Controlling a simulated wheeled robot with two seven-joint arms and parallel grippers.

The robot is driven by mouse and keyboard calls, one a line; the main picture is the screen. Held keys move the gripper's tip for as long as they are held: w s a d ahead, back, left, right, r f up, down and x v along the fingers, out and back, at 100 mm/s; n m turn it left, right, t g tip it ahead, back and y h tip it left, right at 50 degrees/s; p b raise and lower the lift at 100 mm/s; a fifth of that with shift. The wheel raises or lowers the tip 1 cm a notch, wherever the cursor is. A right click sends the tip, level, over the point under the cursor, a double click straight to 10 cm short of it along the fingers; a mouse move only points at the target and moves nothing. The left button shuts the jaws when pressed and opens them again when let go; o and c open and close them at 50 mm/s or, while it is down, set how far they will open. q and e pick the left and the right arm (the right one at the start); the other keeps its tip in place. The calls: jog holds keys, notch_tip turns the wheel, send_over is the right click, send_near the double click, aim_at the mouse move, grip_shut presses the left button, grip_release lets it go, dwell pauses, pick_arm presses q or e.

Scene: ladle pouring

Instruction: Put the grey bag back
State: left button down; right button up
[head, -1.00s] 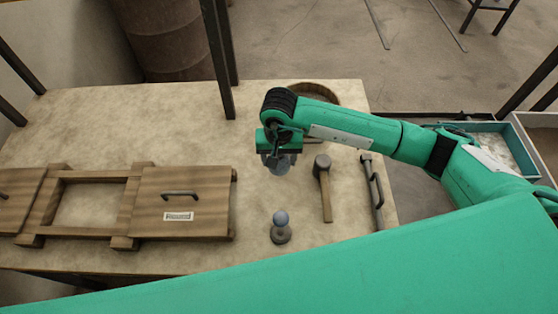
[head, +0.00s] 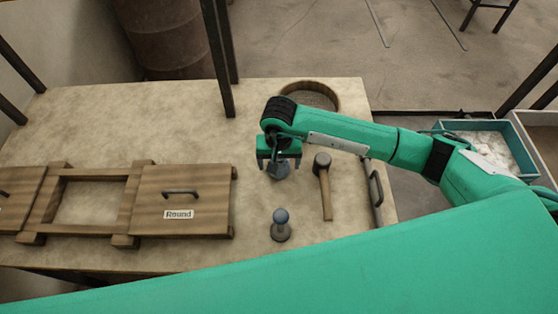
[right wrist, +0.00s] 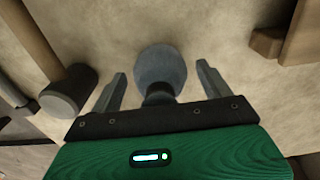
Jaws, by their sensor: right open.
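A small grey rounded thing (head: 283,168), which looks like the grey bag, is on the table under my right gripper (head: 279,163). The gripper hides part of it in the head view. In the right wrist view the grey rounded shape (right wrist: 161,68) with a dark neck lies between the spread fingertips, with gaps on both sides. My right gripper (right wrist: 160,85) is open, pointing down, with nothing clamped. My left gripper is not in view.
A mallet (head: 323,180) lies just right of the gripper, with a handled tool (head: 376,195) beyond it. A blue-grey knob on a dark base (head: 281,222) stands nearer. A wooden frame with a "Round" lid (head: 185,200) is left; a round sieve-like ring (head: 312,92) lies behind.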

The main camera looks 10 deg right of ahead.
jog(key=shift+r, duration=0.2)
jog(key=shift+w+r, duration=0.1)
jog(key=shift+r, duration=0.25)
notch_tip(320, 180, up, 10)
jog(key=b, duration=0.3)
jog(key=shift+r, duration=0.55)
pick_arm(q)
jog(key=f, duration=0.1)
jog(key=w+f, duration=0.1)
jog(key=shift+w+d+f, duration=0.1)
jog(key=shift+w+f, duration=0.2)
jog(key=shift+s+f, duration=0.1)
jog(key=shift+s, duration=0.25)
